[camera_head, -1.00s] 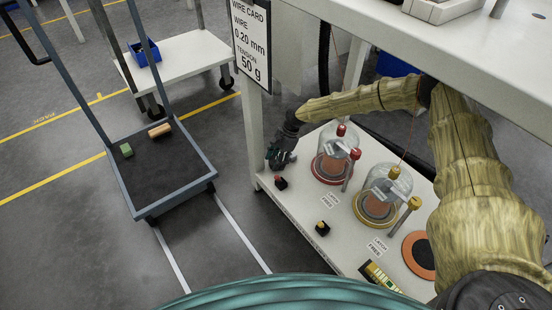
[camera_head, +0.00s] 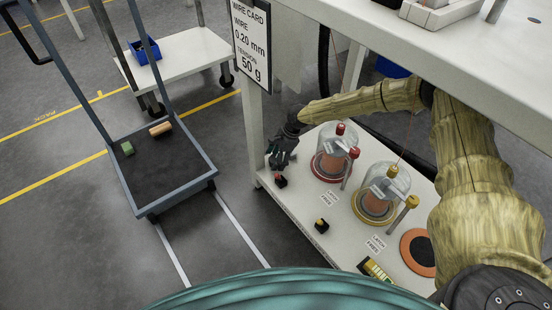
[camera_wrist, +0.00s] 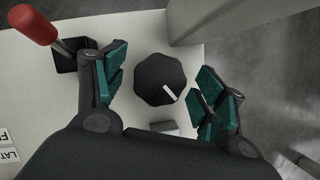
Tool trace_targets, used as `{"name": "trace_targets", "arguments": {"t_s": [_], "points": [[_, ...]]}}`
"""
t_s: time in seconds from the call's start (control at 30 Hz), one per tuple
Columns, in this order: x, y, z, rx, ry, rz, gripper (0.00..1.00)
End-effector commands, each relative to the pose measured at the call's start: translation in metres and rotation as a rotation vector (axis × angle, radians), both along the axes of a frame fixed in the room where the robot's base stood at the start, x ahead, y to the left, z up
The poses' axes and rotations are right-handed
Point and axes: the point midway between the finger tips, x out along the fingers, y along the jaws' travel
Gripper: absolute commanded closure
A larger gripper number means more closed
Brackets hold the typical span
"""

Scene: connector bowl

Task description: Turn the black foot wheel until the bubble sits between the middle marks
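The black foot wheel (camera_wrist: 160,78) is a dark, many-sided knob with a white mark toward its lower right, on the pale shelf in the wrist view. My gripper (camera_wrist: 163,66) is open, with teal-padded fingers on the left and right of the wheel. Gaps show between the pads and the wheel, so I see no contact. In the head view my gripper (camera_head: 279,157) is at the shelf's left end and hides the wheel. A small yellow and black level-like object (camera_head: 375,269) lies at the shelf's front edge, partly cut off by my body; its bubble cannot be made out.
A red-handled lever (camera_wrist: 36,26) stands on a black base close left of my fingers. Red-based (camera_head: 332,165) and yellow-based (camera_head: 374,207) glass jars stand on the shelf (camera_head: 290,205). A table leg (camera_wrist: 205,20) rises just behind the wheel. A cart (camera_head: 160,170) stands left.

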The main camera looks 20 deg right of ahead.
Motion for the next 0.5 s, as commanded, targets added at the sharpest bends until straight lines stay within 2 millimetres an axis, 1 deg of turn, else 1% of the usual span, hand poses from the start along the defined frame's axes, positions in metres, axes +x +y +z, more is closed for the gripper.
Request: {"name": "trace_targets", "arguments": {"t_s": [0.17, 0.27, 0.37, 0.5], "points": [[0.000, 0.000, 0.000, 0.000, 0.000, 0.000, 0.29], [0.000, -0.002, 0.004, 0.000, -0.001, 0.000, 0.29], [0.000, -0.006, 0.013, 0.000, -0.001, -0.001, 0.29], [0.001, -0.015, 0.035, 0.001, -0.002, -0.002, 0.29]]}}
